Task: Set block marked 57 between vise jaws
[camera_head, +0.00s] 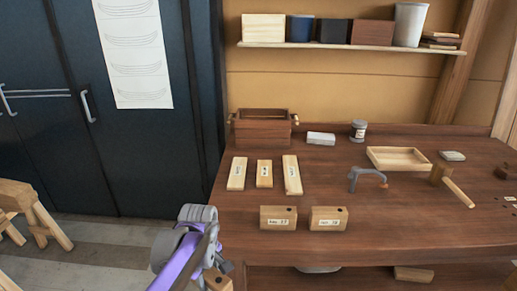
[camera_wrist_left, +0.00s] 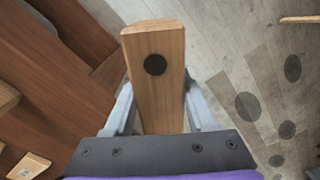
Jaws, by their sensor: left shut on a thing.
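My left gripper (camera_head: 212,268) is at the bottom of the head view, left of the bench's front edge. It is shut on a wooden block (camera_head: 218,281), mostly cut off there. In the left wrist view the held block (camera_wrist_left: 158,95) stands between both fingers, with a dark round spot on its end. No number shows on it. Two similar labelled blocks lie near the bench's front: a left one (camera_head: 278,217) whose label may read 57, and a right one (camera_head: 328,218); the small print is unclear. I cannot make out vise jaws in either view. My right gripper is out of view.
The bench (camera_head: 400,222) also bears several pale labelled pieces (camera_head: 264,173), a brown toolbox (camera_head: 262,129), a grey clamp-like tool (camera_head: 366,178), a shallow wooden tray (camera_head: 398,158) and a mallet (camera_head: 452,185). A wooden trestle (camera_head: 38,215) stands at left. Open floor lies between.

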